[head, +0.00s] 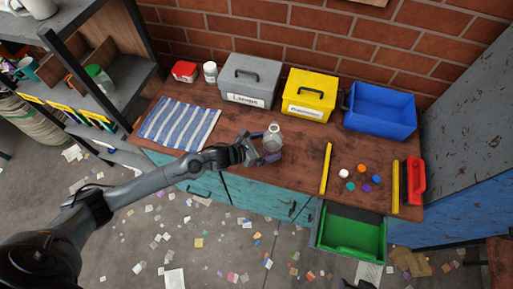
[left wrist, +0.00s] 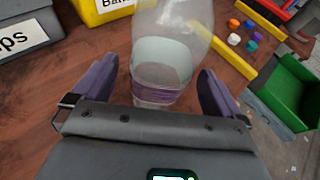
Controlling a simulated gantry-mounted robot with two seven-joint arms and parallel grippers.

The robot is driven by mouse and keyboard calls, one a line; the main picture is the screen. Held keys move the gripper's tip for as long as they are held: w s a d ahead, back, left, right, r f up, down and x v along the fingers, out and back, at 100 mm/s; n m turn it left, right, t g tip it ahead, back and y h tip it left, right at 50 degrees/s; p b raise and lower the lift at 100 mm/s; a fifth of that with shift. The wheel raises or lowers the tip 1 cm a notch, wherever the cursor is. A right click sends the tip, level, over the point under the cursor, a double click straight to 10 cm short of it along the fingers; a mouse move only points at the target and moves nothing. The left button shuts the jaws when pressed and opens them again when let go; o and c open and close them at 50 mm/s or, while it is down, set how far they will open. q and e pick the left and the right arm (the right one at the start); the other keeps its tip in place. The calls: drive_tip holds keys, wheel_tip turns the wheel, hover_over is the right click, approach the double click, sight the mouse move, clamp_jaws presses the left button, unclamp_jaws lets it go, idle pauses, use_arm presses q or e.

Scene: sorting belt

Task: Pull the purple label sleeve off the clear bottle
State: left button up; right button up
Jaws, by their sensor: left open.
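The clear bottle (head: 273,134) stands upright on the wooden workbench, near its front edge, in the head view. It also shows in the left wrist view (left wrist: 172,30), rising between my fingers. The purple label sleeve (left wrist: 157,96) is a band around the bottle in the left wrist view; in the head view I cannot make it out clearly behind the gripper. My left gripper (head: 263,148) is open, with its purple-padded fingers on either side of the bottle. In the left wrist view gaps show between both fingers and the bottle. My right gripper is in neither view.
Behind the bottle stand a grey box (head: 249,80), a yellow box (head: 307,95) and a blue bin (head: 380,108). Several coloured caps (head: 366,180) lie between yellow bars (head: 325,168) at right. A green-lined drawer (head: 351,238) is open below. A striped cloth (head: 180,124) lies left.

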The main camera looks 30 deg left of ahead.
use_arm(q)
drive_tip(key=shift+x, duration=1.4)
drive_tip(key=shift+c, duration=0.3)
